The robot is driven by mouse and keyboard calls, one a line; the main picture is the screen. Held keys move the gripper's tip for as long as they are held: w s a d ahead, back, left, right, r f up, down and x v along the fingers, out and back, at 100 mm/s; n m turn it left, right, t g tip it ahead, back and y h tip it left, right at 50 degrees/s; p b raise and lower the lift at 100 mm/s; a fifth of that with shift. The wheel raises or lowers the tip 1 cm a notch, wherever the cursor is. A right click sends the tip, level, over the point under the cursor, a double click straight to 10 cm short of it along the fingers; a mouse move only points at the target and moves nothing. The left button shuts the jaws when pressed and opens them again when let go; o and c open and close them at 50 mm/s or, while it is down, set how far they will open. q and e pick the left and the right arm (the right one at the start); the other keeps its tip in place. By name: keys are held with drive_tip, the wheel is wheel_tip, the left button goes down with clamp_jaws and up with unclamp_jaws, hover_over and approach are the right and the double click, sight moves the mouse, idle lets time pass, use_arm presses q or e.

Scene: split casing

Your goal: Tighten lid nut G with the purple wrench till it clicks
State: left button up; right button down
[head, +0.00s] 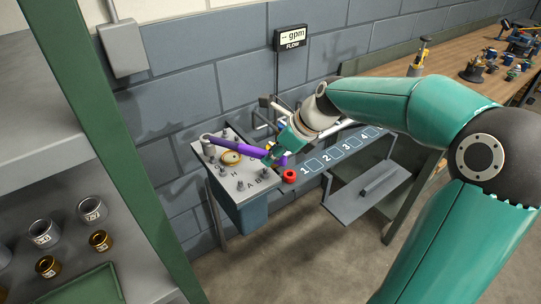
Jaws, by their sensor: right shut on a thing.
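The purple wrench (235,146) lies across the casing's grey lid (254,184), its far end at the lid's left back edge. My right gripper (273,154) is shut on the wrench's near end, over the lid's right side. Several nuts on studs stand around the lid beside painted letters. Lid nut G is too small to tell for sure; the wrench's far end is over or beside a nut at the left, and I cannot tell if it is seated. My left gripper is not in view.
A red ring (289,176) sits right of the lid, beside a panel (341,152) with numbered squares 1 to 4. A flow display (291,38) hangs on the wall, reading "-- gpm". A shelf (45,240) with metal rings stands at left; a cluttered workbench (455,88) at right.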

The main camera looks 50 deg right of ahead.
sight(277, 164)
drive_tip(key=shift+s+d, duration=0.1)
drive_tip(key=shift+s, duration=0.25)
idle(0.6)
drive_tip(key=shift+f, duration=0.2)
idle(0.4)
drive_tip(key=shift+f+b, duration=0.85)
drive_tip(key=shift+f, duration=0.55)
